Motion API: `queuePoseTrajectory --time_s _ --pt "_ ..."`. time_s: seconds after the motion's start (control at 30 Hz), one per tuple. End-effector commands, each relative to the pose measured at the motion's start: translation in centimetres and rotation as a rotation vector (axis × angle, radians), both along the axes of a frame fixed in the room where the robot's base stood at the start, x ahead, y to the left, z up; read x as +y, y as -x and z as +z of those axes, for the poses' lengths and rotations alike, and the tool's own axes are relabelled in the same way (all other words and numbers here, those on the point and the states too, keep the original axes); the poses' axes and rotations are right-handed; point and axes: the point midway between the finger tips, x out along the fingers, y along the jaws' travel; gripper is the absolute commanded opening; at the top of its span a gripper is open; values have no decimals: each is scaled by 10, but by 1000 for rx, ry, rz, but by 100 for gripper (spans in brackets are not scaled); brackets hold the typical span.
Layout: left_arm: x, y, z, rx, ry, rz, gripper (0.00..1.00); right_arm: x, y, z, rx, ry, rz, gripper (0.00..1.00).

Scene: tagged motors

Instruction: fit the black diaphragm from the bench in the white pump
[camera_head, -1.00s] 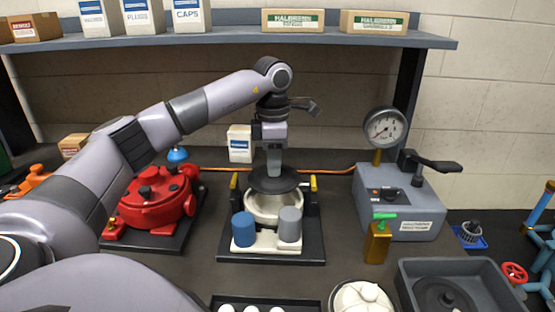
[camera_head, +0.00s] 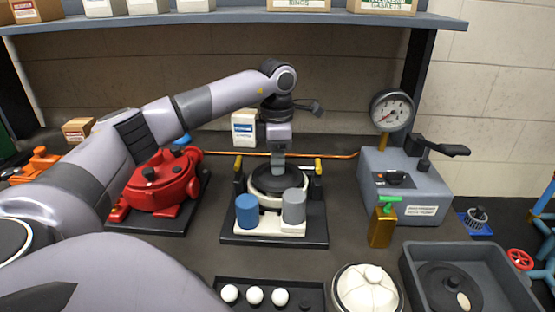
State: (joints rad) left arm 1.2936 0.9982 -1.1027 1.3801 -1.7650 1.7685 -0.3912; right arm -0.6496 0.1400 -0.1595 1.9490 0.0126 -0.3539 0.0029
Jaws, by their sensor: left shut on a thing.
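The white pump (camera_head: 268,224) stands on a dark base plate in the middle of the bench, with a blue cylinder (camera_head: 247,211) and a grey cylinder (camera_head: 294,206) at its front. My left gripper (camera_head: 278,168) is over the pump, shut on the black diaphragm (camera_head: 266,183). The diaphragm lies level at the pump's open top and covers most of it. Whether it is fully seated I cannot tell. The gripper's fingertips are hard to make out. My right gripper is not in view.
A red pump (camera_head: 160,183) stands at left. A grey gauge box (camera_head: 402,185) and a brass block with a green top (camera_head: 382,226) are at right. In front are a tray of white balls (camera_head: 315,290), a white domed cover (camera_head: 366,290) and a grey bin (camera_head: 500,277) holding a black disc.

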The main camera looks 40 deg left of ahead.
Motion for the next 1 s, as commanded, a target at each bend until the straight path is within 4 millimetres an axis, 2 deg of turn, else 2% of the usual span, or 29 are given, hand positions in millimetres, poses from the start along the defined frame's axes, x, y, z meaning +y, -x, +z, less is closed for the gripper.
queuePoseTrajectory --time_s 1.0 --pt "0 0 -22 -1 1 0 0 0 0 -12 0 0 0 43"
